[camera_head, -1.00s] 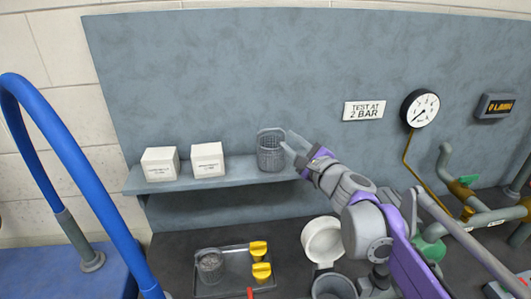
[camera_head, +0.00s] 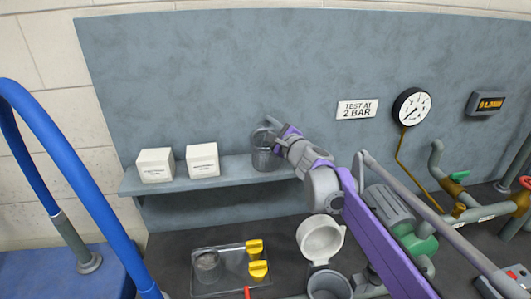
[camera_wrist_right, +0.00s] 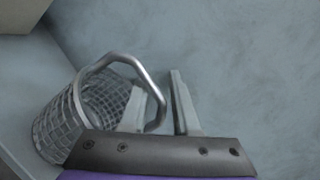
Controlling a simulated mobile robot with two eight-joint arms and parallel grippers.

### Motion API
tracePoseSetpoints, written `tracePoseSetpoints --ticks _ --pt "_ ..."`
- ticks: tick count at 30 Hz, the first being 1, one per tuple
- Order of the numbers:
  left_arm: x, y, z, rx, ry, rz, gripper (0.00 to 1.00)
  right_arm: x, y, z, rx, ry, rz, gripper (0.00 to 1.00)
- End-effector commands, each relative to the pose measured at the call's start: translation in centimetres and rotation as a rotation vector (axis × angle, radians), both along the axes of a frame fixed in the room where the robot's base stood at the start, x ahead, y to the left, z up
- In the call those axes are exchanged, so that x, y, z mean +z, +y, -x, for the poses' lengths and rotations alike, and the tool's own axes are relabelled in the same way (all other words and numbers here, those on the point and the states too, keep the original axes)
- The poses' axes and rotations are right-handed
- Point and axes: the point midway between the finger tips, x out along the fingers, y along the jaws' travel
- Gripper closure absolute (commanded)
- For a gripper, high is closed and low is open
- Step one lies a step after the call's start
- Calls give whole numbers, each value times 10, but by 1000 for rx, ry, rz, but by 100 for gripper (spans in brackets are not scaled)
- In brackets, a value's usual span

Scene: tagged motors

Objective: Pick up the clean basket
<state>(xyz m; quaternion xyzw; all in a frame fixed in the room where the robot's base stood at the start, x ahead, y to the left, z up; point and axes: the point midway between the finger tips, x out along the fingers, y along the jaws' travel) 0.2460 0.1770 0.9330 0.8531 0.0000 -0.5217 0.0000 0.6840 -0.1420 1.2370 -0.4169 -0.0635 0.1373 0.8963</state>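The clean-looking grey wire-mesh basket (camera_head: 262,157) stands on the wall shelf, right of two white boxes. In the right wrist view the basket (camera_wrist_right: 58,130) shows its open mesh and raised hoop handle (camera_wrist_right: 122,58). My right gripper (camera_head: 275,132) is at the handle, reaching in from the right. In the wrist view my right gripper (camera_wrist_right: 163,100) has its fingers apart, with one side of the handle seen between them. I cannot tell whether either finger touches it. A second, darker basket (camera_head: 207,262) lies in a tray on the bench. My left gripper is not in view.
White boxes (camera_head: 156,166) and (camera_head: 203,161) stand left on the shelf (camera_head: 226,172). Below are a tray with yellow-handled parts (camera_head: 256,258), a pale cup (camera_head: 320,238), pipes and a motor. A blue tube (camera_head: 95,200) arches at the left.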

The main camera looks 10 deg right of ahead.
Motion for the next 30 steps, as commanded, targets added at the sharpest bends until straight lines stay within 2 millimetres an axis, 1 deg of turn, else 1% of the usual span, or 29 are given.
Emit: tracePoseSetpoints --ticks 3,4,6,8,9,30 --pt "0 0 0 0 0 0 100 0 0 0 0 0 0 71" --pt "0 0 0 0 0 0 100 0 0 0 0 0 0 73" --pt "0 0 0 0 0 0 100 0 0 0 0 0 0 85" --pt "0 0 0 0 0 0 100 0 0 0 0 0 -1 96" --pt "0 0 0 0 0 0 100 0 0 0 0 0 -1 100" --pt "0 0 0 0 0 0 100 -1 0 1 0 0 -1 100"
